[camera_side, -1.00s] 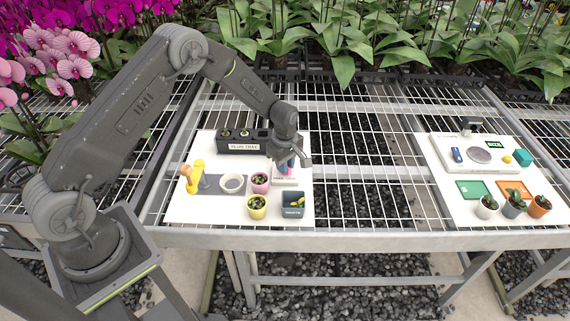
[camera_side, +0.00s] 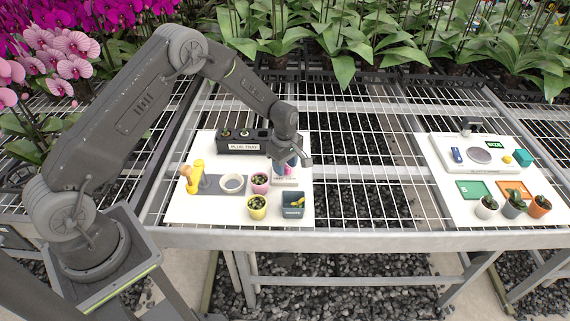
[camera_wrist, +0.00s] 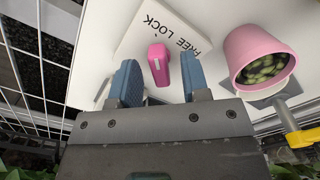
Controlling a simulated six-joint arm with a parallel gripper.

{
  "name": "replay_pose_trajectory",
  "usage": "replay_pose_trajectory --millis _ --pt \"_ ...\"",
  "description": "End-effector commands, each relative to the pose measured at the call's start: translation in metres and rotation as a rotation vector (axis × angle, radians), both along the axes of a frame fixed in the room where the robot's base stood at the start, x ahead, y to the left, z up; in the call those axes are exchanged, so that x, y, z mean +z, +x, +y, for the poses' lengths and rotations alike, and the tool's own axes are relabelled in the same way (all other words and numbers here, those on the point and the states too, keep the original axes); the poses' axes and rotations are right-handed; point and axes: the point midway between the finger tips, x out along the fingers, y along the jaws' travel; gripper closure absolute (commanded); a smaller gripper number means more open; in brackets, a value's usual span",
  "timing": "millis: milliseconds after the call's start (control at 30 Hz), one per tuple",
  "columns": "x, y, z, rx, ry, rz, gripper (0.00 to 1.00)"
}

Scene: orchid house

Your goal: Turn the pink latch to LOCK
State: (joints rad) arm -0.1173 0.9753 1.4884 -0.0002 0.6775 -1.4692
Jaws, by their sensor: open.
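The pink latch (camera_wrist: 158,62) stands on a white plate (camera_wrist: 136,38) printed FREE and LOCK, upside down in the wrist view. LOCK lies to the left and FREE to the right. My gripper (camera_wrist: 159,68) is open, with one blue finger on each side of the latch and a visible gap on both sides. In the side view my gripper (camera_side: 287,160) is low over the plate, and the latch is mostly hidden behind it.
A pink pot (camera_wrist: 262,55) stands close to the right finger in the wrist view.

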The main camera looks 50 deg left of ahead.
Motion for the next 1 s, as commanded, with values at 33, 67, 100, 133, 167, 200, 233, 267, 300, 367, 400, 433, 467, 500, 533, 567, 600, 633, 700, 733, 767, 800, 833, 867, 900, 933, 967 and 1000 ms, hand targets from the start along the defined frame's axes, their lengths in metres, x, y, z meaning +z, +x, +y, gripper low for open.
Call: replay_pose_trajectory --millis 33,67,100,133,167,200,233,267,300,367,400,433,467,500,533,567,600,633,700,733,767,800,833,867,900,933,967,1000 --pt "0.0 0.0 0.0 0.0 0.0 0.0 0.57" --pt "0.001 0.0 0.0 0.0 0.0 0.0 0.57" --pt "0.003 0.0 0.0 0.0 0.0 -0.001 0.57" --pt "0.006 0.0 0.0 -0.001 0.0 -0.002 0.57" --pt "0.009 0.001 0.0 -0.001 0.0 -0.002 0.57" --pt "0.014 0.001 0.0 -0.001 0.0 -0.003 0.57" --pt "0.018 0.001 0.0 -0.001 0.0 -0.002 0.57" --pt "0.024 0.001 0.0 -0.001 0.0 -0.003 0.57" --pt "0.032 0.001 0.0 -0.001 0.001 -0.005 0.57" --pt "0.045 0.001 0.0 0.0 0.001 -0.006 0.57" --pt "0.055 0.001 0.0 0.0 0.001 -0.006 0.57" --pt "0.062 0.001 0.0 0.0 0.001 -0.006 0.57" --pt "0.069 0.001 0.0 0.0 0.001 -0.006 0.57" --pt "0.078 0.001 0.0 0.0 0.001 -0.005 0.57" --pt "0.084 0.001 0.0 0.0 0.001 -0.005 0.57" --pt "0.091 0.001 0.0 0.0 0.0 -0.005 0.57" --pt "0.099 0.001 0.0 0.0 0.0 -0.005 0.57" --pt "0.104 0.001 0.0 0.0 0.0 -0.004 0.57" --pt "0.116 0.0 0.0 0.0 0.0 -0.003 0.57" --pt "0.12 0.0 0.0 0.0 0.0 -0.003 0.57" --pt "0.124 0.0 0.0 0.0 0.0 -0.003 0.57" --pt "0.128 0.0 0.0 0.0 0.0 -0.002 0.57" --pt "0.13 0.0 0.0 0.0 0.0 -0.001 0.57" --pt "0.133 0.0 0.0 0.0 0.0 -0.001 0.57" --pt "0.135 0.0 0.0 0.0 0.0 -0.001 0.57" --pt "0.136 0.0 0.0 0.0 0.0 -0.001 0.57" --pt "0.137 0.0 0.0 0.0 0.0 -0.001 0.57" --pt "0.138 0.0 0.0 0.0 0.0 0.0 0.57"
